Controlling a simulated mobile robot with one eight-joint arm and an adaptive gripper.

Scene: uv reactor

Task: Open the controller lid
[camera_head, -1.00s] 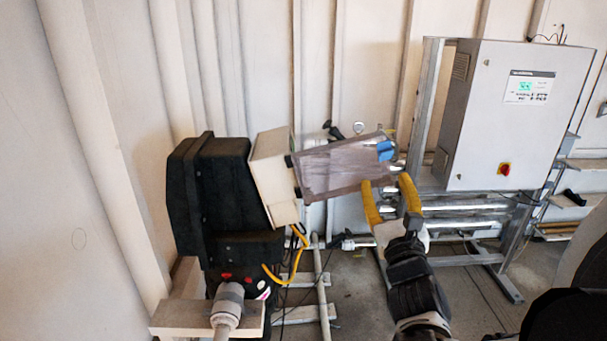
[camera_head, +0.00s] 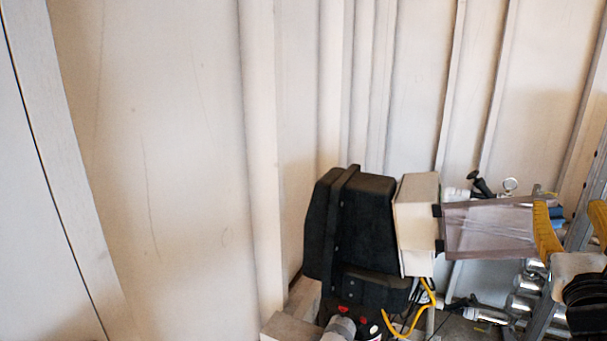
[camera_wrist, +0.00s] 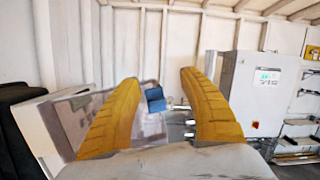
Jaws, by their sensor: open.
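The controller is a beige box (camera_head: 416,224) beside a black housing. Its clear, brownish lid (camera_head: 488,230) stands swung out to the right from dark hinges on the box's right edge, so the lid is open. My gripper (camera_head: 568,208) has yellow fingers, open, at the lid's free end. The left finger overlaps the lid in the picture; I cannot tell whether it touches. The lid also shows behind the left finger in the wrist view (camera_wrist: 75,118).
The black housing (camera_head: 352,225) stands left of the box. A yellow cable (camera_head: 408,320) hangs below it. Metal pipes (camera_head: 525,290) and a frame lie at the right. A grey cabinet (camera_wrist: 255,90) stands right in the wrist view. White ribbed walls close the back.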

